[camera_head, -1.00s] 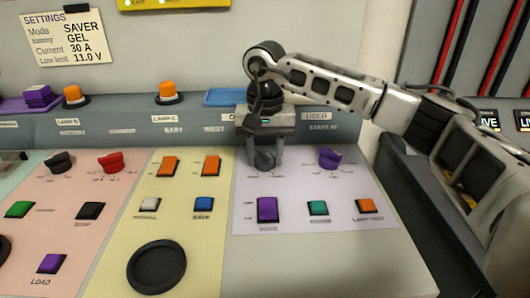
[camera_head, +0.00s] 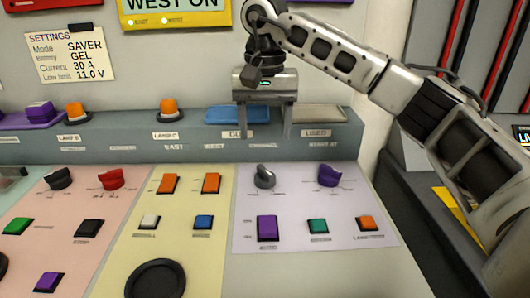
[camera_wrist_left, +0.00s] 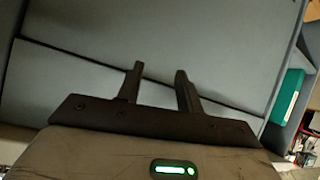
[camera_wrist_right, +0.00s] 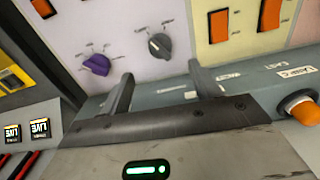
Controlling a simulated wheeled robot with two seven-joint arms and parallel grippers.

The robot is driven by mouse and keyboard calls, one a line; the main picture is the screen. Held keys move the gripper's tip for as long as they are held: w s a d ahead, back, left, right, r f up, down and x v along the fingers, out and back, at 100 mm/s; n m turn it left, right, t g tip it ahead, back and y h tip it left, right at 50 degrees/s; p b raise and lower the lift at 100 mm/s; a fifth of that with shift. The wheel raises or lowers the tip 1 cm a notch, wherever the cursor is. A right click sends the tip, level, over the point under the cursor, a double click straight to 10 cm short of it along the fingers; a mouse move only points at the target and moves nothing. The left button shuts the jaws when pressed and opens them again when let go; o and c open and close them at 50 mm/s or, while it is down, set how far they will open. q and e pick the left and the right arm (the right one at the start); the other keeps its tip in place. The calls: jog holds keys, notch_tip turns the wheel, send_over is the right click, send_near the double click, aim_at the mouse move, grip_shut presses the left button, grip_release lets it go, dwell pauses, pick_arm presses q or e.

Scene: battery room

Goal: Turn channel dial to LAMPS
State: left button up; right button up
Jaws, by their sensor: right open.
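A grey dial (camera_head: 264,178) sits on the lilac panel, with a purple dial (camera_head: 329,174) to its right. The grey dial's grip looks tilted slightly, its top leaning left. Its scale labels are too small to read, so I cannot tell which setting it points at. In the right wrist view, the grey dial (camera_wrist_right: 159,46) and purple dial (camera_wrist_right: 97,65) lie beyond the fingertips. My right gripper (camera_head: 263,133) is open and empty, above and behind the grey dial, apart from it. My left gripper (camera_wrist_left: 159,70) shows only in its wrist view, fingers apart with nothing between, facing plain grey surfaces.
Below the dials are a purple rocker (camera_head: 267,228), a green button (camera_head: 318,226) and an orange button (camera_head: 367,223). A black dial (camera_head: 59,178) and red dial (camera_head: 111,178) stand on the pink panel. A blue tray (camera_head: 236,114) and an orange lamp (camera_head: 168,108) are on the back ledge.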

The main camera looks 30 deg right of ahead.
notch_tip(320, 180, up, 6)
jog(key=shift+f+p, duration=0.2)
jog(key=shift+p, duration=0.3)
